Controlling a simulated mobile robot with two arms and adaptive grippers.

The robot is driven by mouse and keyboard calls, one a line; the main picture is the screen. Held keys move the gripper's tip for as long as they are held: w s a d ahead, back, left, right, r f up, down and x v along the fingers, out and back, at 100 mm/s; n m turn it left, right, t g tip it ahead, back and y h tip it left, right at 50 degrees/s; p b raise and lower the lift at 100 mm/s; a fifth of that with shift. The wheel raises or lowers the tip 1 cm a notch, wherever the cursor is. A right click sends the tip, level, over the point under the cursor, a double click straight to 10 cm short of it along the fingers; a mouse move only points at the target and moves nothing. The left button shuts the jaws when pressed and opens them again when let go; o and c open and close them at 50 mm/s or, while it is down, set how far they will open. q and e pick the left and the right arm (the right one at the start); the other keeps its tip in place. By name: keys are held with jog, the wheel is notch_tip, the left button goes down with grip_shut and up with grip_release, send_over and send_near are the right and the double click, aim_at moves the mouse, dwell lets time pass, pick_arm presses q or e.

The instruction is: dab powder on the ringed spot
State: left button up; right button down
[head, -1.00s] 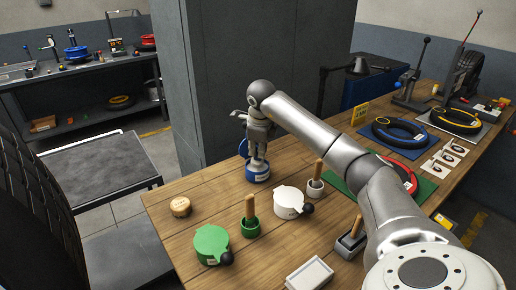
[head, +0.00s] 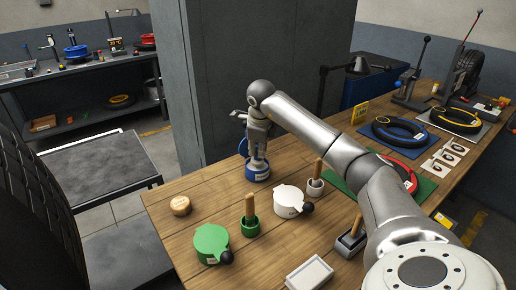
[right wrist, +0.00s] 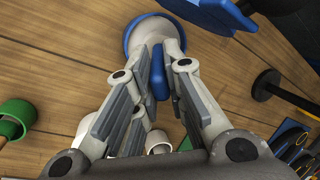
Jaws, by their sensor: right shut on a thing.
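I cannot tell whether the piece touches the pot. A blue disc (right wrist: 205,12) stands beside the pot. A red ring (head: 397,172) lies on a green mat (head: 424,191), partly behind my right arm. I cannot make out a ringed spot. My left gripper is not in view.
A green lidded pot (head: 211,243), a white lidded pot (head: 288,201), wooden-handled tools in a green cup (head: 250,228) and a pale cup (head: 315,187), a wooden tub (head: 180,205) and a white tray (head: 310,274) stand nearby. A grey pillar (head: 260,80) rises behind the table.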

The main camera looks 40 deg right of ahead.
jog(key=shift+f, duration=0.5)
dwell(0.7)
jog(key=shift+r, duration=0.1)
notch_tip(320, 180, up, 7)
jog(key=p, duration=0.6)
dwell(0.4)
dwell(0.5)
